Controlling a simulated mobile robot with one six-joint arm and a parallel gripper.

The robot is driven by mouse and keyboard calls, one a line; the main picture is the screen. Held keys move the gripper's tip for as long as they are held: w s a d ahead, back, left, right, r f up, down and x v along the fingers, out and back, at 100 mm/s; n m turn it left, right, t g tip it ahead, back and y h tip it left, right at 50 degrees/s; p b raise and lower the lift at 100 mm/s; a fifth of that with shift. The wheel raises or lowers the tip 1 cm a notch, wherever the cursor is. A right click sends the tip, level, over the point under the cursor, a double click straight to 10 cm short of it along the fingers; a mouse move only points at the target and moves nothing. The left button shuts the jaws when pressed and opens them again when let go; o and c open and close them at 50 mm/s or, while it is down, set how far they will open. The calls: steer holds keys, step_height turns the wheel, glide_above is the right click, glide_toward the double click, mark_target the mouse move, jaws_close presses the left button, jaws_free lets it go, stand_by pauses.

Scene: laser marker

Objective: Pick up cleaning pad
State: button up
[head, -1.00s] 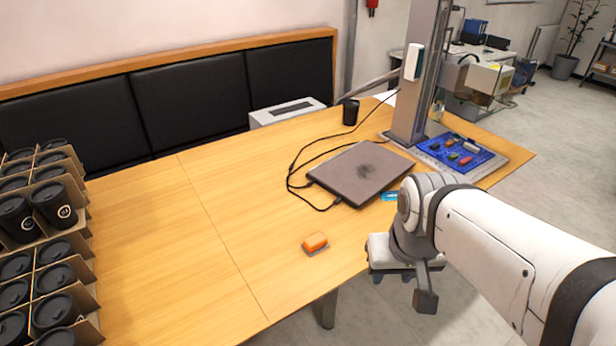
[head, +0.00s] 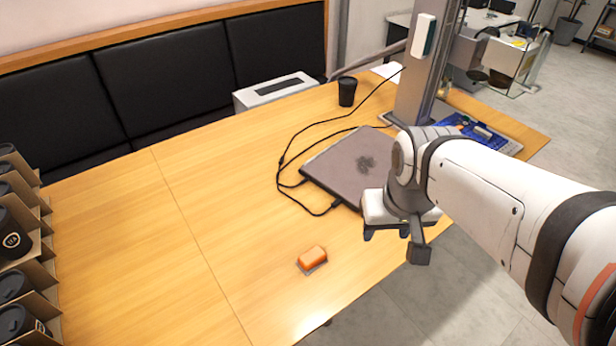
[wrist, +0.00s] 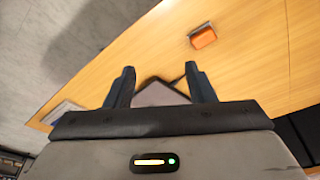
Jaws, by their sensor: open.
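The cleaning pad (head: 312,257) is a small orange block with a grey underside, lying on the wooden table near its front edge. It also shows in the wrist view (wrist: 203,37), beyond and to the right of my fingertips. My gripper (wrist: 159,75) is open, with its two dark fingers apart and nothing between them but the view of the table and laptop below. In the head view my gripper (head: 395,232) hangs to the right of the pad and higher than the table, clear of it. My arm hides part of the laptop and table edge.
A closed grey laptop (head: 345,163) with black cables lies behind the pad. A black cup (head: 347,91) stands further back near a metal column (head: 426,65). Boxes of black-lidded cups (head: 45,250) stand at the left. The table (head: 190,220) around the pad is bare.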

steer(key=o, duration=0.6)
steer(key=w+a+f+n+g+b, duration=0.1)
steer(key=w+a+f+n+b, duration=0.1)
steer(key=w+a+f, duration=0.2)
step_height(320, 180, down, 2)
steer(key=shift+w+f+n, duration=0.25)
steer(key=shift+w+n, duration=0.05)
steer(key=shift+w, duration=0.85)
steer(key=o, duration=0.3)
steer(key=w+a+f+n, duration=0.1)
steer(key=f, duration=0.2)
steer(key=w+a+f+n+b, duration=0.1)
steer(key=w+a+f, duration=0.1)
steer(key=f, duration=0.1)
steer(key=w+a+f+n+g+b, duration=0.1)
steer(key=w+a+f, duration=0.1)
steer(key=f, duration=0.1)
steer(key=shift+a, duration=0.2)
steer(key=shift+o, duration=0.2)
steer(key=n, duration=0.1)
glide_above(312, 255)
steer(key=shift+g, duration=0.3)
step_height(312, 255, down, 4)
steer(key=shift+w+d+f, duration=0.15)
steer(key=shift+f, duration=0.05)
steer(key=shift+f+b, duration=0.4)
steer(key=shift+f, duration=3.25)
